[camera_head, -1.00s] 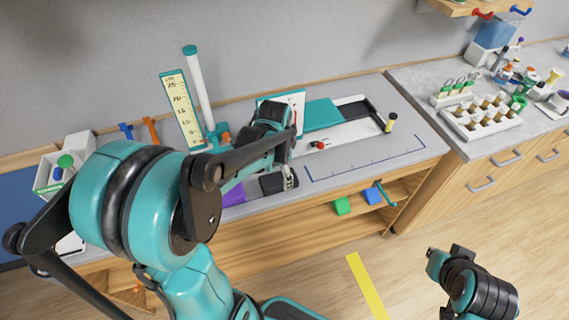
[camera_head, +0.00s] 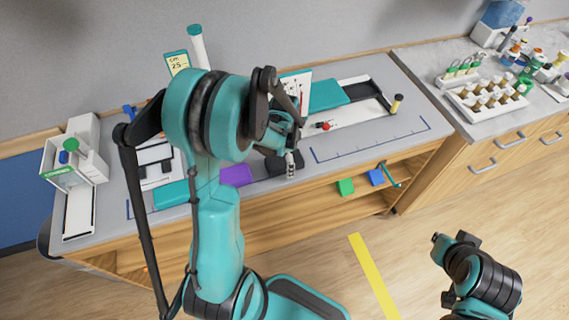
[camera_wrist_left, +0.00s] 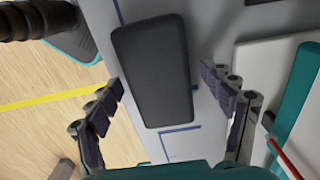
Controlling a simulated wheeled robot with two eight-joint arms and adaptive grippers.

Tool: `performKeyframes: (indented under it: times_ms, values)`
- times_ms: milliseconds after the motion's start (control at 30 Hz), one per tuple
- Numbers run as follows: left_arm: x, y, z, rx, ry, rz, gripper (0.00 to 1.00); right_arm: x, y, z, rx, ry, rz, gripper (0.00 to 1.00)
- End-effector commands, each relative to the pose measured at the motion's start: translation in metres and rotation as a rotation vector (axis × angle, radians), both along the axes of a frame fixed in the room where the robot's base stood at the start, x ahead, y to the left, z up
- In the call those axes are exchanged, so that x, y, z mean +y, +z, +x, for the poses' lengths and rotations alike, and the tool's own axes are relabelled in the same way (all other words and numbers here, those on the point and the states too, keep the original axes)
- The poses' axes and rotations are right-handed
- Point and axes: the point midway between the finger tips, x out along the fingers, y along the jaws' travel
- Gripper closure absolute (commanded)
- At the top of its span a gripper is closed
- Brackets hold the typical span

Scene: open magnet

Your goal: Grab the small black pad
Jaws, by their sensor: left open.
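The small black pad (camera_wrist_left: 152,70) lies flat on the grey bench top and fills the upper middle of the left wrist view. In the head view the pad (camera_head: 278,165) shows only partly, behind my left gripper. My left gripper (camera_wrist_left: 163,86) is open, with one finger on each side of the pad's near part in the wrist view. The fingers look apart from the pad and hold nothing. In the head view my left gripper (camera_head: 290,164) is over the pad's right end.
A purple pad (camera_head: 236,175) and a teal block (camera_head: 171,195) lie left of the black pad. A white board with red rods (camera_head: 297,88) and a teal plate (camera_head: 327,95) stand behind. Bench top right of the pad is clear around a blue scale line (camera_head: 370,141).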

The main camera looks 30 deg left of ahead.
Motion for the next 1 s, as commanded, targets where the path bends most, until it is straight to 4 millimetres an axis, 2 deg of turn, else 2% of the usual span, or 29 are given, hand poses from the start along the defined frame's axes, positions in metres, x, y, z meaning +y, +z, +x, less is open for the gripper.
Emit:
performKeyframes:
  times_ms: [133, 300, 333, 767, 867, 1000]
  values:
    - [0.0, 0.001, 0.0, 0.0, 0.0, 0.0, 0.22, 0.0, 0.001, 0.0, 0.0, 0.0, 0.0, 1.0]
    - [0.0, 0.001, 0.0, 0.0, 0.0, 0.0, 0.66, 0.0, 0.001, 0.0, 0.0, 0.0, 0.0, 1.0]
    - [0.0, 0.001, 0.0, 0.0, 0.0, 0.0, 0.68, 0.0, 0.001, 0.0, 0.0, 0.0, 0.0, 1.0]
    - [0.0, 0.007, 0.0, 0.0, 0.0, 0.0, 0.68, 0.0, 0.003, 0.0, 0.0, 0.0, 0.0, 1.0]
    - [0.0, 0.017, 0.0, 0.0, 0.0, 0.0, 0.68, 0.0, 0.007, 0.0, 0.0, 0.0, 0.0, 1.0]
    - [0.0, 0.043, 0.0, 0.0, 0.0, 0.0, 0.68, 0.0, 0.015, 0.0, 0.0, 0.0, 0.0, 1.0]
